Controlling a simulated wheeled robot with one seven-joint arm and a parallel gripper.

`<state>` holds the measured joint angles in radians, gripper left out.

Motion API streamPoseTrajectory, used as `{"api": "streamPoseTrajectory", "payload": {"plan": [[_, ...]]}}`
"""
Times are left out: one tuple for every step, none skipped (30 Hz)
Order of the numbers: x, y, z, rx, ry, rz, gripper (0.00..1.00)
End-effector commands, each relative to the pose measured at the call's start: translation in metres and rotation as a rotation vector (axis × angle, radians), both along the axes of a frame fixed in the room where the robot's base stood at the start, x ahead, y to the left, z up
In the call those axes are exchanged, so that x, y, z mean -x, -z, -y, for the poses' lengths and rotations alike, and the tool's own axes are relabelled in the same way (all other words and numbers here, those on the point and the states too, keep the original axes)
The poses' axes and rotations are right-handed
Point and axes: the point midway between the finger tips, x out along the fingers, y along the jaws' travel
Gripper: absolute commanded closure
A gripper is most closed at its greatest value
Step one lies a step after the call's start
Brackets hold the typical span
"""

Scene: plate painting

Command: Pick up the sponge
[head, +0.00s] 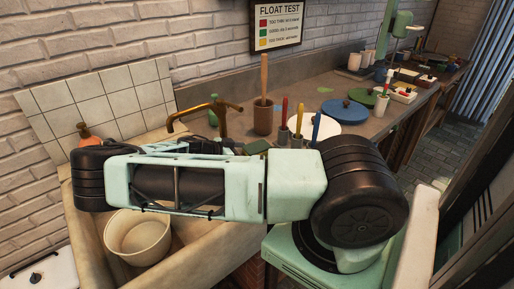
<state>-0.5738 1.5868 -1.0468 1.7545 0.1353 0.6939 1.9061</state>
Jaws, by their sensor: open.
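I cannot make out the sponge for sure. A small dark green block (257,147) lies on the counter just behind my arm, partly hidden, and I cannot tell whether it is the sponge. My arm stretches across the front of the head view, over the sink (180,262), and hides part of the sink and counter edge. My gripper is not visible.
A cream bucket (138,236) stands in the sink under my arm. A brass tap (205,112) rises behind it.

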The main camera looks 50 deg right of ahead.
Motion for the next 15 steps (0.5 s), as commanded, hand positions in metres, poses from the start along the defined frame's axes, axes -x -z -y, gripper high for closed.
{"api": "streamPoseTrajectory", "payload": {"plan": [[0.0010,0.0005,0.0024,0.000,0.000,0.000,0.15],[0.0012,0.0012,0.0030,0.000,-0.001,0.000,0.15],[0.0014,0.0017,0.0034,0.000,-0.001,0.000,0.15],[0.0013,0.0019,0.0034,0.000,-0.001,0.000,0.15],[0.0012,0.0021,0.0033,0.000,-0.001,0.000,0.15],[0.0012,0.0021,0.0033,0.000,-0.001,0.000,0.15],[0.0012,0.0020,0.0032,0.000,-0.001,0.000,0.15],[0.0012,0.0020,0.0032,0.000,-0.001,0.000,0.15],[0.0011,0.0020,0.0031,0.000,-0.001,0.000,0.27],[0.0011,0.0020,0.0030,0.000,-0.001,0.000,0.35],[0.0011,0.0019,0.0030,0.000,-0.001,0.000,0.43],[0.0011,0.0018,0.0030,0.000,-0.001,0.000,0.54],[0.0011,0.0018,0.0030,0.000,-0.001,0.000,0.63],[0.0011,0.0018,0.0030,0.000,-0.001,0.000,0.63],[0.0011,0.0017,0.0030,0.000,-0.001,0.000,0.63]]}}
